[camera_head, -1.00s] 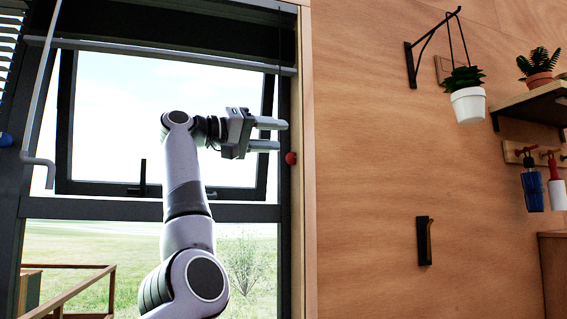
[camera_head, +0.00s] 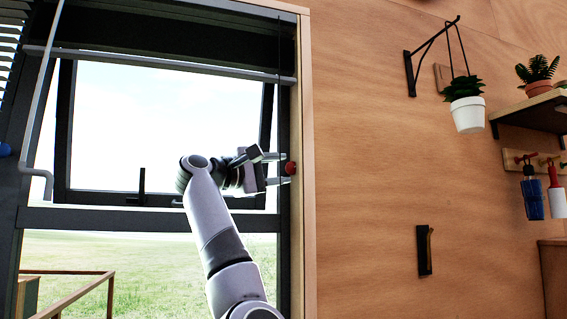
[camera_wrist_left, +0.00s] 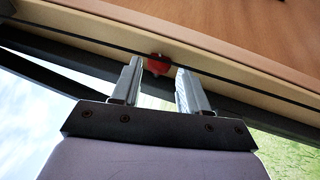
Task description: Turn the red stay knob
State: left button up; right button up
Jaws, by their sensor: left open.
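The red stay knob (camera_head: 290,168) sits on the right side of the window frame, by the wooden trim. My left gripper (camera_head: 284,168) is open, and its fingertips reach to the knob, one above and one below it in the head view. In the left wrist view the red knob (camera_wrist_left: 158,65) shows between the tips of the two open fingers (camera_wrist_left: 157,82), nearer the left finger. I cannot tell whether either finger touches it. My right gripper is in neither view.
The tilted-out window sash (camera_head: 160,120) and its dark frame stand behind my arm. A black handle (camera_head: 142,184) is on the lower sash bar. A thin dark cord hangs near the knob. The wooden wall (camera_head: 365,150) to the right is clear up to a black bracket (camera_head: 424,250).

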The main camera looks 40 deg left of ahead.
pick_arm(q)
jog(key=shift+w+r, duration=0.2)
jog(key=shift+w, duration=0.85)
jog(key=c, duration=0.8)
jog(key=shift+o, duration=0.2)
jog(key=shift+r+m+g+p, duration=0.3)
jog(key=shift+r+g+p, duration=0.2)
jog(key=shift+p, duration=0.6)
jog(key=shift+s+g, duration=0.1)
jog(key=shift+g, duration=0.4)
jog(key=shift+m+g, duration=0.6)
jog(key=shift+g, duration=0.4)
jog(key=o, duration=0.8)
jog(key=shift+c, duration=0.2)
